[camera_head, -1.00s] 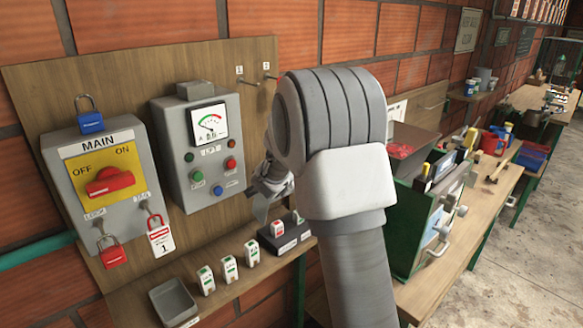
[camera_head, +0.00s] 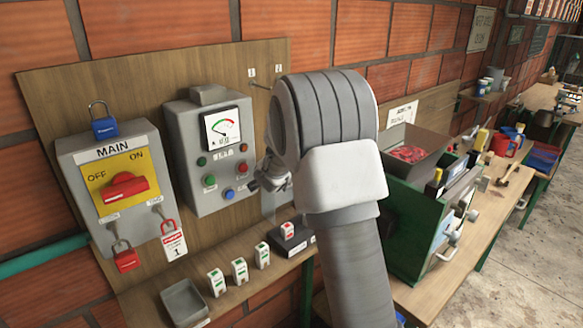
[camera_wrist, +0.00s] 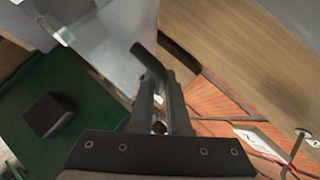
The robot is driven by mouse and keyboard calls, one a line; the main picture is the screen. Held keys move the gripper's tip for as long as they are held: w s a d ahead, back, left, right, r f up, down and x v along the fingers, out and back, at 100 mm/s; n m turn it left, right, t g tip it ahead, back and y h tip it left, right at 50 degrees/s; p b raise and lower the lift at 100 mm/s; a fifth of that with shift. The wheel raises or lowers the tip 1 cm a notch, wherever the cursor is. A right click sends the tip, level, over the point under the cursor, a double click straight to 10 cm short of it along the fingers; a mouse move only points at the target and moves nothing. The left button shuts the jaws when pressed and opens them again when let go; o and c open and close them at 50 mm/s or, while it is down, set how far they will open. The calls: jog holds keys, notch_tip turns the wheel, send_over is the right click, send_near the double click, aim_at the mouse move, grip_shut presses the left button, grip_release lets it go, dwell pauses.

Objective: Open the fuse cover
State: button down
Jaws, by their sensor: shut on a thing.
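My gripper (camera_head: 268,183) is beside the lower right corner of the grey meter box (camera_head: 211,150). In the wrist view its dark fingers (camera_wrist: 160,112) are shut on a bent grey handle (camera_wrist: 148,62). A pale, partly see-through panel (camera_wrist: 100,38) lies beyond the handle and looks like the fuse cover; whether they are joined is hard to tell. In the head view a faint clear sheet (camera_head: 276,210) hangs below my gripper, above a dark fuse block (camera_head: 291,243) with a red-and-white fuse (camera_head: 288,230). My arm hides part of this area.
Several white-and-green fuses (camera_head: 239,270) and a grey tray (camera_head: 184,303) stand on the narrow shelf. The MAIN switch box (camera_head: 118,185) with padlocks is on the left. A green machine (camera_head: 405,225) with a grey hopper (camera_head: 415,150) stands close right of my arm.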

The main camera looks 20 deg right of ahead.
jog(key=c, duration=1.2)
grip_release()
jog(key=shift+d, duration=0.1)
jog(key=shift+o, duration=0.2)
jog(key=shift+s, duration=0.1)
jog(key=v, duration=1.7)
jog(key=shift+r, duration=0.15)
